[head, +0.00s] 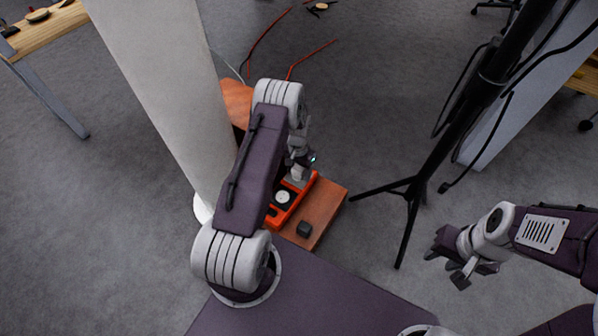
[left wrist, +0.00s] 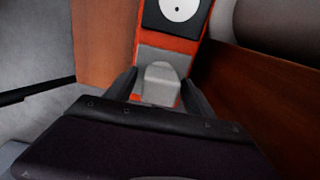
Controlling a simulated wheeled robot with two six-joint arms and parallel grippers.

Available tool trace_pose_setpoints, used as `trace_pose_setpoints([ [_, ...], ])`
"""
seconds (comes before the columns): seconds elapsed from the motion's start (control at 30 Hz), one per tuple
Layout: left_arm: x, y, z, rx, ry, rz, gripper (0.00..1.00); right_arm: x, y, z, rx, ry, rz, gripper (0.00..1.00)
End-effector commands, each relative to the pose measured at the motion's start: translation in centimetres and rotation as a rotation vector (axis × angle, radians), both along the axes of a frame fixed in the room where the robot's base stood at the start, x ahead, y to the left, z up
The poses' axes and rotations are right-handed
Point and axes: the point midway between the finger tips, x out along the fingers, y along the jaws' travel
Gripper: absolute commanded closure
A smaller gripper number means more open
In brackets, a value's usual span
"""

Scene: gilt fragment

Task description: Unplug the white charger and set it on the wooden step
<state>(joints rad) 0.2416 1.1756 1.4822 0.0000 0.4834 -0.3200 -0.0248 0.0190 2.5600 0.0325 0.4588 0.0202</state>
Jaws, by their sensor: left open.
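The white charger (left wrist: 160,82) sits on a grey part of the orange strip (left wrist: 143,40), between the two fingers of my left gripper (left wrist: 160,92). The fingers are open, one on each side of it; I cannot tell whether they touch it. In the head view, my left gripper (head: 301,160) is partly hidden by my own arm, above the far end of the orange strip (head: 303,199). The strip lies on the reddish-brown wooden step (head: 327,207). My right gripper (head: 449,267) is open and empty over the floor at the right.
A small black block (head: 304,229) stands on the step's near end. A white disc (head: 282,197) lies on the strip's dark panel. A pale column (head: 165,80) rises left of the step. A black tripod stand (head: 413,190) stands to the right. Red cables (head: 262,38) lie behind.

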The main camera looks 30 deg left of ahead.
Motion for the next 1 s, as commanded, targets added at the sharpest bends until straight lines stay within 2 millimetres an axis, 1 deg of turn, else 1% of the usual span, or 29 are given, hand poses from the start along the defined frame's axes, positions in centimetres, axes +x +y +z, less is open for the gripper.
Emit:
trace_pose_setpoints([
  [0.07, 0.0, 0.0, 0.0, 0.0, 0.0, 0.0, 0.37, 0.0, 0.0, 0.0, 0.0, 0.0, 0.0, 0.64],
  [0.1, 0.0, 0.0, 0.0, 0.0, 0.0, 0.0, 0.48, 0.0, 0.0, 0.0, 0.0, 0.0, 0.0, 0.64],
  [0.17, 0.0, 0.0, 0.0, 0.0, 0.0, 0.0, 0.65, 0.0, 0.0, 0.0, 0.0, 0.0, 0.0, 0.64],
  [0.2, 0.0, 0.0, 0.0, 0.0, 0.0, 0.0, 0.76, 0.0, 0.0, 0.0, 0.0, 0.0, 0.0, 0.64],
  [0.3, 0.0, 0.0, 0.0, 0.0, 0.0, 0.0, 1.0, 0.0, 0.0, 0.0, 0.0, 0.0, 0.0, 0.64],
  [0.57, 0.0, 0.0, 0.3, 0.0, 0.0, 0.0, 1.0, 0.0, 0.0, 0.3, 0.0, 0.0, 0.0, 0.64],
  [1.0, 0.0, 0.0, 2.1, 0.0, 0.0, 0.0, 1.0, 0.0, 0.0, 1.9, 0.0, 0.0, 0.0, 0.64],
])
